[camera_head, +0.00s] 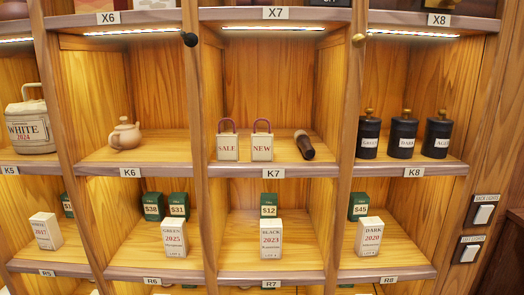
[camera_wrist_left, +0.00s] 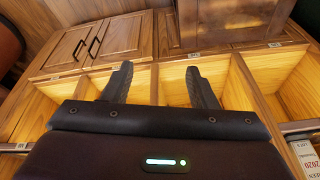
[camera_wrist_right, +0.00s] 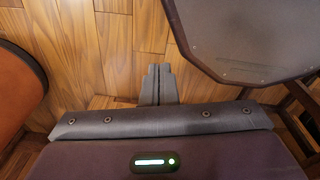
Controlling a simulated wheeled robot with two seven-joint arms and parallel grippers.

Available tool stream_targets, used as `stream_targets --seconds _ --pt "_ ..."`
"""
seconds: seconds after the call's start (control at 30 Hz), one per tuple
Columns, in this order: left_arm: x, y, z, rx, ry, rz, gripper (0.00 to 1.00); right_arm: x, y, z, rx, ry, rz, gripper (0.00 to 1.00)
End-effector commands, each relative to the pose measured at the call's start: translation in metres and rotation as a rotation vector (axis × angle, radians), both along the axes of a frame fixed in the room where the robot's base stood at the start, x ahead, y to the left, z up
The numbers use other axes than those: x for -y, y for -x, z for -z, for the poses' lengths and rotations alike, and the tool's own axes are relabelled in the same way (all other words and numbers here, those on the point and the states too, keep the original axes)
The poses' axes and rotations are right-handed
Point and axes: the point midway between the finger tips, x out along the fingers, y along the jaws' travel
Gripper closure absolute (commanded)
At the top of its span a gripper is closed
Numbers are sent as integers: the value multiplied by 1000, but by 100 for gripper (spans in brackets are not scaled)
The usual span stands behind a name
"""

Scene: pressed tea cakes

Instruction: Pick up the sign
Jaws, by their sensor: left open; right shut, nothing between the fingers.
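Two small cream signs with dark arched handles stand on the K7 shelf in the head view. The SALE sign (camera_head: 228,148) is on the left and the NEW sign (camera_head: 262,148) is just right of it. My left gripper (camera_wrist_left: 158,82) is open and empty in the left wrist view, above wooden shelf compartments. My right gripper (camera_wrist_right: 158,70) is shut and empty in the right wrist view, above a wood floor. Neither gripper shows in the head view, and both are apart from the signs.
A dark cylindrical tool (camera_head: 305,145) lies right of the signs on the K7 shelf (camera_head: 290,171). A clay teapot (camera_head: 125,134) stands on K6, and dark canisters (camera_head: 403,134) stand on K8. Boxed tea and green price cards fill the row below. Wooden dividers separate the compartments.

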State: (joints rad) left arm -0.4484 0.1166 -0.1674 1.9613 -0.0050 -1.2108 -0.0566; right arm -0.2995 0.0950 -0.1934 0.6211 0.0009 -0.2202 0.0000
Motion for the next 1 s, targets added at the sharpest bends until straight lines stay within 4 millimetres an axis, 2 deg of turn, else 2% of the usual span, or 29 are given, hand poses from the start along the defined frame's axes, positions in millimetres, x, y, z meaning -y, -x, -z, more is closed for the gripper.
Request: stream_targets --seconds 0.03,0.17,0.23,0.3,0.57,0.8,1.0 --pt "4 -11 -28 34 -3 29 47 -1 0 1 0 -1 0 100" --pt "19 -38 -108 132 -32 163 47 -5 0 3 -1 -7 0 100" --pt "32 -55 -153 207 -72 286 47 -10 0 4 -1 -12 1 100" --pt "44 -70 -188 275 -122 407 47 -15 1 4 -1 -19 1 100" --pt "93 -124 -297 528 -418 874 47 -22 1 5 -2 -27 -3 100" --pt "140 -169 -400 706 -932 1323 47 -18 2 5 -3 -22 -4 100" --pt "167 -192 -486 703 -1483 1595 47 -12 2 5 -2 -16 -3 100"
